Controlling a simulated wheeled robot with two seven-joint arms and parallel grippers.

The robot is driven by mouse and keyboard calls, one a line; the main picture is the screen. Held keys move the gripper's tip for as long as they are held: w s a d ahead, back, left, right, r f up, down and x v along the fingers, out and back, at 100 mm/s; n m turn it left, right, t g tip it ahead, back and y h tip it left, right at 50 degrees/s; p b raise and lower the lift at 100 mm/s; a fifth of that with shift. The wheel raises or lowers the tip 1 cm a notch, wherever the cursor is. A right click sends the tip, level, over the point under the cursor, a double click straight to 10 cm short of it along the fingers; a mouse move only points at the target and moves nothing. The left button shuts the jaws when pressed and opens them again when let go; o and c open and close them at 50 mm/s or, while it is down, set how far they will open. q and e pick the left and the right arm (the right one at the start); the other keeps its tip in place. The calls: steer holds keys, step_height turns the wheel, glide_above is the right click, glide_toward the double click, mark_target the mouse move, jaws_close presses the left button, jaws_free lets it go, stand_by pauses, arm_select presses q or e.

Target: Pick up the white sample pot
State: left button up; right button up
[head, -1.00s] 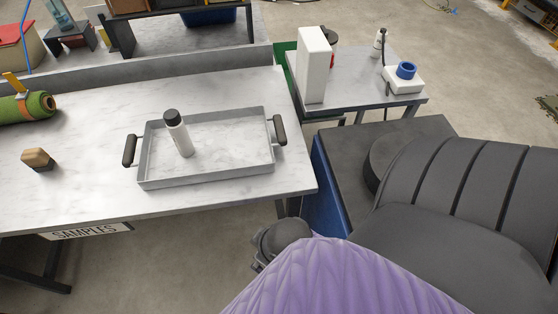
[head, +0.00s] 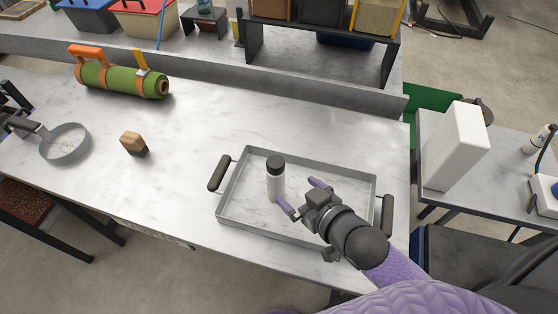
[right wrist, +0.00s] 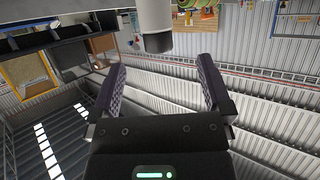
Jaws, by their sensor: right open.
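The white sample pot (head: 276,182) with a black cap stands upright in the left part of a grey tray (head: 240,214) on the bench. My right gripper (head: 301,196) is over the tray, just right of the pot, with its two purple fingers spread and pointing toward it. In the right wrist view, the pot (right wrist: 154,14) appears upside down at the top, cap downward, beyond the open fingertips (right wrist: 160,63). Nothing is between the fingers. I cannot tell the exact gap to the pot. My left gripper is not in view.
The tray has low walls and dark handles (head: 219,174). A brush-like wooden block (head: 133,143), a round pan (head: 66,144) and a strapped green turf roll (head: 122,80) lie to the left. A raised shelf (head: 325,38) stands behind. The bench between block and tray is clear.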

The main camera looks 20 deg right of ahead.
mark_target(281, 174)
steer(key=x, duration=0.3)
steer(key=b+x, duration=0.1)
steer(key=x, duration=0.2)
steer(key=b+x, duration=0.1)
steer(key=x, duration=0.2)
steer(key=shift+w+d, duration=0.2)
steer(key=shift+d, duration=0.05)
steer(key=shift+w+a+f+b, duration=0.1)
steer(key=shift+w+b, duration=0.15)
steer(key=shift+b, duration=0.05)
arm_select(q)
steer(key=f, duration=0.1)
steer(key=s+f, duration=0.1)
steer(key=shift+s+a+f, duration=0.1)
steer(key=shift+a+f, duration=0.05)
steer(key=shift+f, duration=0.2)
arm_select(e)
steer(key=c, duration=0.7)
jaws_close()
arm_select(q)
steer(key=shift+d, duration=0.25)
